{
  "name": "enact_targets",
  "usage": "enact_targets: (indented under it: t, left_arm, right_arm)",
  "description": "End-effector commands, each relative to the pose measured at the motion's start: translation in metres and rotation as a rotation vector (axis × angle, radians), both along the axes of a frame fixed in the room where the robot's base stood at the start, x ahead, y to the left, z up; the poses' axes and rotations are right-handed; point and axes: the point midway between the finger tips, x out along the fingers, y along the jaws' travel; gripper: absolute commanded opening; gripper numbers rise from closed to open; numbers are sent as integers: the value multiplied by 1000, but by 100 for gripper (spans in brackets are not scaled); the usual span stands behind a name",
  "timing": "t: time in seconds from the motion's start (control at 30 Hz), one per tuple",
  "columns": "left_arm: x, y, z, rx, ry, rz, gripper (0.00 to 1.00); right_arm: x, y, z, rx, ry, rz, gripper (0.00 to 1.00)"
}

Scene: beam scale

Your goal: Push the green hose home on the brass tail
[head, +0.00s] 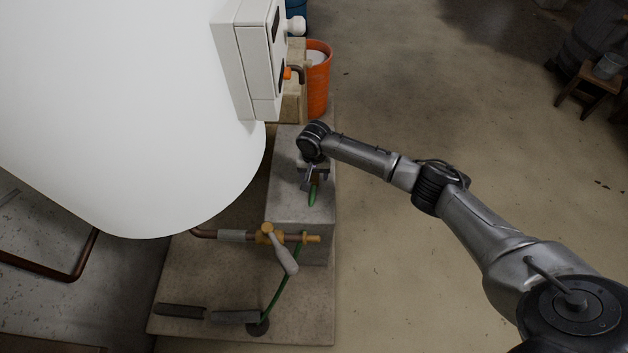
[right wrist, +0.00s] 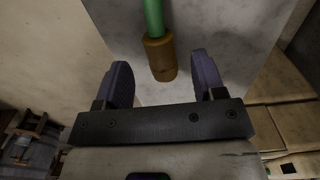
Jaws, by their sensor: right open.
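A thin green hose (head: 283,285) rises from the floor plinth to the brass valve's outlet side. The brass tail (head: 312,239) points right from the valve (head: 267,234); whether the hose's end is around it is too small to tell. My right gripper (head: 312,179) is over the concrete block, behind the tail in the head view. In the right wrist view its two fingers (right wrist: 163,72) are open. A green rod-like piece (right wrist: 154,16) with a brown-gold cylindrical end (right wrist: 161,57) shows between and beyond them. The green part (head: 312,196) shows below the gripper in the head view. My left gripper is out of view.
A large white tank (head: 120,110) with a control box (head: 247,60) fills the left. The concrete block (head: 290,205) stands under my right gripper. A pale lever handle (head: 285,258) juts from the valve. An orange bucket (head: 318,85) stands behind. Floor (head: 420,290) to the right is clear.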

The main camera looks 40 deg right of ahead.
Motion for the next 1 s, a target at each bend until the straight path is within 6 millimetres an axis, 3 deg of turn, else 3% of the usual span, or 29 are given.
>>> enact_targets:
  t: [0.1,0.23,0.6,1.0]
  left_arm:
    - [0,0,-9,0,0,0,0]
    - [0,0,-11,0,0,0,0]
    - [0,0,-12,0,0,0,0]
    - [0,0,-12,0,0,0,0]
  right_arm:
    - [1,-2,-20,-1,1,-1,63]
    - [1,-1,-32,0,1,-1,63]
    - [1,-1,-37,-1,1,0,63]
    - [1,-1,-37,-1,1,0,25]
